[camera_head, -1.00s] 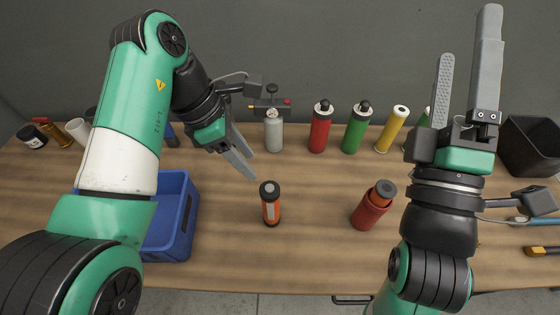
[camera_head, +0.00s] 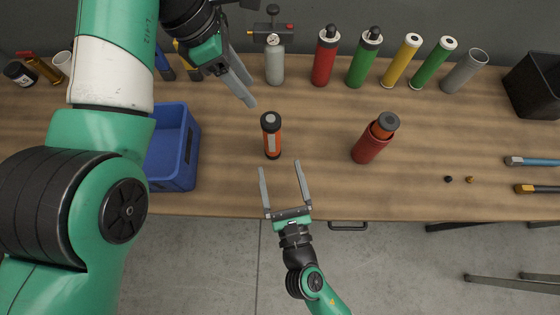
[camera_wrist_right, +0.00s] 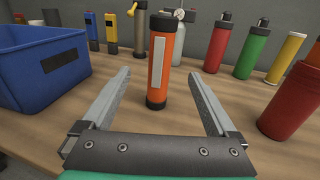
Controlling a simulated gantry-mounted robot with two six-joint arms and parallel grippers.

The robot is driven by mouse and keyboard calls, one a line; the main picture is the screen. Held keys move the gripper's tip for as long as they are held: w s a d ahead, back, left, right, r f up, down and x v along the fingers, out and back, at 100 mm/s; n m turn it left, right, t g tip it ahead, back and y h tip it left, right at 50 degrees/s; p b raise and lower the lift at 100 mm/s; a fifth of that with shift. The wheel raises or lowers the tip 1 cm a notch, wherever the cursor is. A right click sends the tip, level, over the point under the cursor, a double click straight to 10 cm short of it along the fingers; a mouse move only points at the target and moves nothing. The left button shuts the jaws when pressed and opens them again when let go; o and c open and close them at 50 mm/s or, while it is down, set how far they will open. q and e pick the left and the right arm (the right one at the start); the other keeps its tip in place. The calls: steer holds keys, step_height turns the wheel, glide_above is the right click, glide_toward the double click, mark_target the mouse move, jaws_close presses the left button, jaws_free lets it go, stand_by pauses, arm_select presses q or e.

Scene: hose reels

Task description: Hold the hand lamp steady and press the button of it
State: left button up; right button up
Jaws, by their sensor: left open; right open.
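The hand lamp (camera_head: 271,136) is an orange cylinder with black ends and a pale strip on its side. It stands upright on the wooden table, near the front middle. My right gripper (camera_head: 281,166) is open and empty, just in front of the lamp, with its fingers pointing at it. In the right wrist view the lamp (camera_wrist_right: 164,62) stands upright beyond and between the two spread fingers, touching neither. My left gripper (camera_head: 245,90) is open and empty, above and left of the lamp in the head view. I cannot make out the button.
A blue bin (camera_head: 172,147) stands left of the lamp. A red container with a dark top (camera_head: 375,138) stands to the right. A grey bottle (camera_head: 274,62) and several coloured cylinders line the back. Small black and orange pieces lie at right. Table around the lamp is clear.

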mark_target(273, 142)
steer(key=w, duration=0.3)
steer(key=w+a, duration=0.1)
steer(key=w, duration=0.7)
steer(key=shift+w+a, duration=0.25)
jaws_close()
arm_select(q)
jaws_close()
stand_by(1.2)
